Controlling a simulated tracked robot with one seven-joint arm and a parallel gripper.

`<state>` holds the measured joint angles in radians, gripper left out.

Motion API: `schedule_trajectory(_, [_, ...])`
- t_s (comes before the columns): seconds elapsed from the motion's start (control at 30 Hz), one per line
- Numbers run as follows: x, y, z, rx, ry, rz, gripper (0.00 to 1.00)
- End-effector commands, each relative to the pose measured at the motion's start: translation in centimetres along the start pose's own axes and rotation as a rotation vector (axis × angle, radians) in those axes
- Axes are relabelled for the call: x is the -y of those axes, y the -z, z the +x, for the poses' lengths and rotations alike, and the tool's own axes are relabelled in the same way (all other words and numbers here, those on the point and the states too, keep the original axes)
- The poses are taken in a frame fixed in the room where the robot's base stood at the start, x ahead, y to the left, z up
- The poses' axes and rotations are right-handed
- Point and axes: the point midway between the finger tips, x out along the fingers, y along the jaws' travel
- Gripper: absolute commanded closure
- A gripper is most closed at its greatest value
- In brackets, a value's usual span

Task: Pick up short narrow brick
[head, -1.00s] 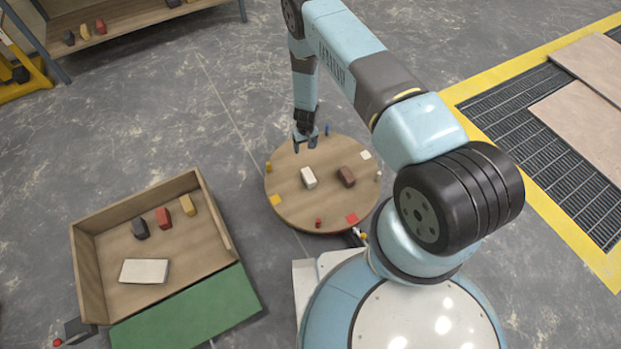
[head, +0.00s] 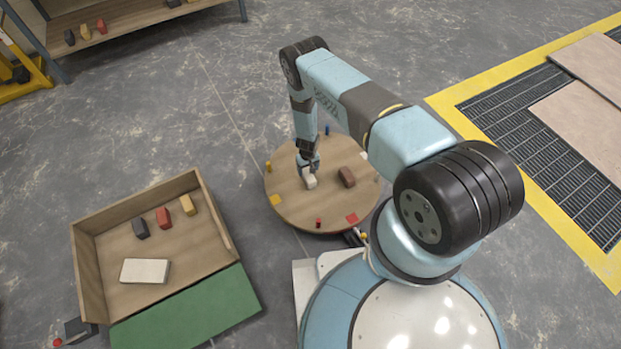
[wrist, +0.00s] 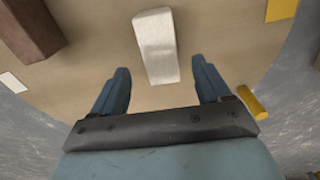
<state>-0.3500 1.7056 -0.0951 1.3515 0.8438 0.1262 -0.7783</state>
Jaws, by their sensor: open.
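A small narrow white brick (head: 311,181) lies on the round wooden table (head: 290,210), and a brown brick (head: 347,177) lies to its right. My gripper (head: 308,167) is over the white brick, open and empty. In the wrist view the white brick (wrist: 156,45) lies ahead, with its near end between the lines of the two open fingers (wrist: 160,70); I cannot tell whether they touch it. The brown brick (wrist: 28,28) is at the upper left there, outside the fingers. Fingers hide part of the white brick in the head view.
Small coloured pegs and flat squares, such as a red square (head: 351,218) and a yellow square (head: 275,200), sit near the table rim. A wooden tray (head: 88,262) at left holds black, red and yellow bricks and a white slab (head: 145,271).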

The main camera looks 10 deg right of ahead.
Motion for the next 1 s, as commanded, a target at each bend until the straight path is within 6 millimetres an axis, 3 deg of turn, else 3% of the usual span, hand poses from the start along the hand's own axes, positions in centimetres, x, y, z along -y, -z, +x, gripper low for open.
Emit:
schedule_trajectory(0.17, [0.0, -0.1, 0.7, 0.001, 0.0, -0.001, 0.23])
schedule_trajectory(0.6, [0.0, -0.5, 5.2, 0.0, -0.001, -0.001, 0.23])
schedule_trajectory(0.93, [0.0, -0.4, 5.5, -0.001, 0.0, 0.0, 0.23])
schedule_trajectory(1.0, [0.0, -0.5, 5.5, -0.001, 0.0, 0.0, 0.28])
